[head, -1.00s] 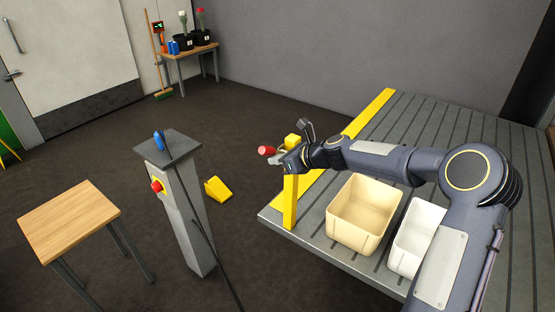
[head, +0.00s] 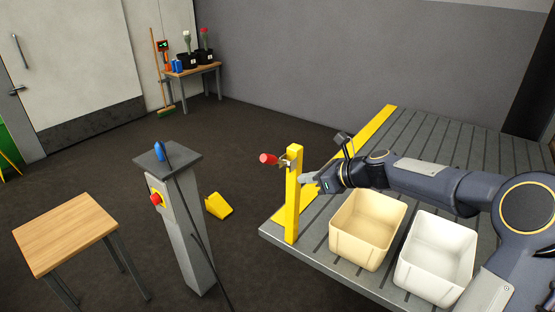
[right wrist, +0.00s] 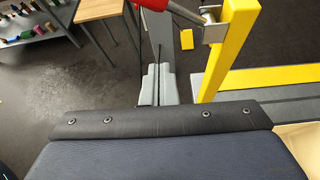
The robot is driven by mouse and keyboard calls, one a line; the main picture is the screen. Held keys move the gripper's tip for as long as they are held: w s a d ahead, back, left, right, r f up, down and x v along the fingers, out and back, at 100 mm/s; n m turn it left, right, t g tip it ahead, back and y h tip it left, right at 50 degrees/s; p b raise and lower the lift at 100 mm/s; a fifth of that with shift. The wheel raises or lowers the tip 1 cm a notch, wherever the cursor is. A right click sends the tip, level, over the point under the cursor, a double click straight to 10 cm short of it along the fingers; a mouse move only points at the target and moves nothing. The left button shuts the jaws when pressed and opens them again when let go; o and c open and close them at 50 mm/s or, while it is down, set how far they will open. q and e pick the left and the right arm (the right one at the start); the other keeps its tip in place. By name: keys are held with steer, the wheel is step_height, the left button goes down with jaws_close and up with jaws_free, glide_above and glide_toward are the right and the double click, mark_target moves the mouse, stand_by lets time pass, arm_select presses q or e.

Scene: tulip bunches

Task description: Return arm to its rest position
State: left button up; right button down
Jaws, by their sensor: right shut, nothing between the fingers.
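My right arm reaches in from the right over the grey slatted table (head: 455,150). Its gripper (head: 308,181) is shut and empty, just right of the yellow post (head: 292,205). I cannot tell whether it touches the post. The red-ended handle (head: 268,159) sticks out left from the post's top. In the right wrist view the post (right wrist: 232,45) stands at the upper right, with part of the red handle (right wrist: 184,8) at the top edge. The gripper's fingers do not show clearly there. My left gripper is not in view.
A cream bin (head: 345,247) and a white bin (head: 418,276) stand below my right arm. A grey pedestal (head: 187,235) with a red button and a wooden table (head: 65,230) stand left. Tulips in black buckets (head: 188,60) stand on the back table.

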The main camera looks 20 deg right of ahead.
steer(key=s+a+r+n+g+h, duration=0.1)
steer(key=s+a+n, duration=0.2)
steer(key=s+n, duration=0.6)
steer(key=s+a+r+n+g+h, duration=0.1)
steer(key=s+a+n+g, duration=0.1)
steer(key=s+n, duration=0.7)
steer(key=s+f+n+h, duration=0.1)
steer(key=s+f+n, duration=0.2)
steer(key=s, duration=0.5)
steer(key=s+f+n+h, duration=0.1)
steer(key=s+f+n, duration=0.2)
steer(key=s+n, duration=0.3)
steer(key=s, duration=0.3)
steer(key=shift+d+g, duration=0.15)
steer(key=shift+g, duration=0.25)
